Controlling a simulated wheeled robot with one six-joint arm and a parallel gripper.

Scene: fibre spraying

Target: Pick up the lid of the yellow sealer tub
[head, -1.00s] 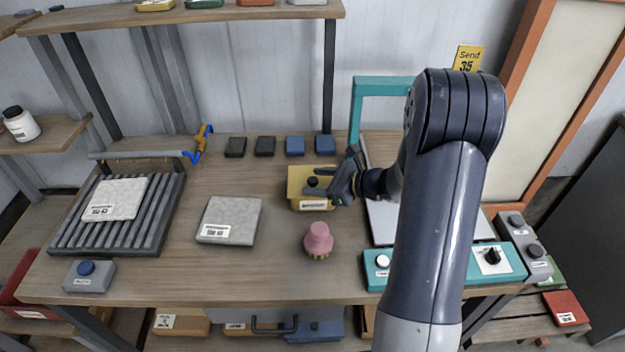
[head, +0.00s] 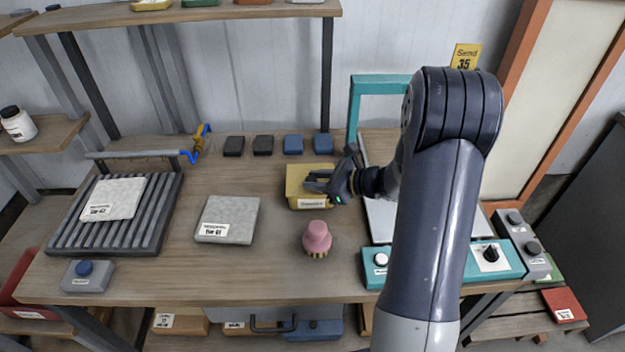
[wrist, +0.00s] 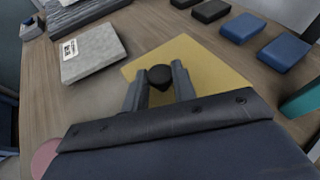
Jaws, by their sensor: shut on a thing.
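The yellow sealer tub (head: 306,202) stands on the workbench with a white label on its front. Its flat yellow lid (head: 298,174) is on top, and the lid also shows in the wrist view (wrist: 205,62). A black knob (wrist: 160,76) rises from the lid. My gripper (head: 318,182) is over the tub, reaching in from the right. In the wrist view my gripper (wrist: 158,88) has its two fingers on either side of the knob, shut on it. The lid appears to rest on the tub; I see no clear gap.
A pink brush (head: 317,238) stands in front of the tub. A grey tile (head: 228,220) lies to the left, and several dark and blue blocks (head: 293,145) line the back. A teal-framed machine (head: 383,86) stands to the right. The bench between tile and tub is clear.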

